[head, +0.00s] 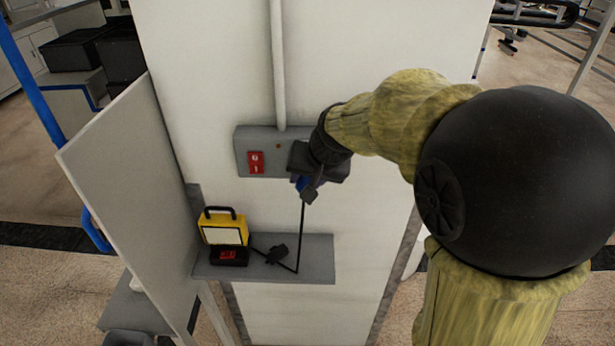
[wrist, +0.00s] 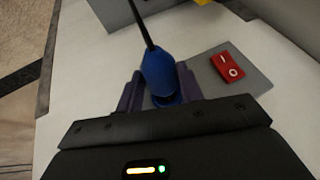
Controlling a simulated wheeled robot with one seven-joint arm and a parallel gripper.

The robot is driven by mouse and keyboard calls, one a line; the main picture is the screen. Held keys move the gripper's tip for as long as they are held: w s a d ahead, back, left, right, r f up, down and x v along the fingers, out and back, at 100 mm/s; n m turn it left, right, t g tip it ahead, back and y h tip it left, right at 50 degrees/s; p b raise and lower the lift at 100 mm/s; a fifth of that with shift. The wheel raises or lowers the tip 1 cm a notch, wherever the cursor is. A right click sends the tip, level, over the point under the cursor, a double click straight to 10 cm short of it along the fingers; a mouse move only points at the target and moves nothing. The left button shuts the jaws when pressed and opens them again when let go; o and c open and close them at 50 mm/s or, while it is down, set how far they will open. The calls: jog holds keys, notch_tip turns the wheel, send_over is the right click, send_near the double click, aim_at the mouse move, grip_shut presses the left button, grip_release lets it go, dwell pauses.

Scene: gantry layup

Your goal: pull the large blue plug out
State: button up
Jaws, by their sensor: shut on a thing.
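The large blue plug (wrist: 158,72) sits between the two fingers of my gripper (wrist: 160,92) in the wrist view, with a black cable leaving its far end. The fingers are shut on it. My gripper hides the socket area, so I cannot tell how deep the plug sits.
A red rocker switch (head: 256,162) is on the box's left part, also in the wrist view (wrist: 229,67). A grey side panel (head: 125,190) stands at left.

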jog(key=shift+s, duration=0.15)
jog(key=s+p, duration=0.1)
jog(key=s, duration=0.2)
jog(key=shift+s, duration=0.15)
dwell(0.3)
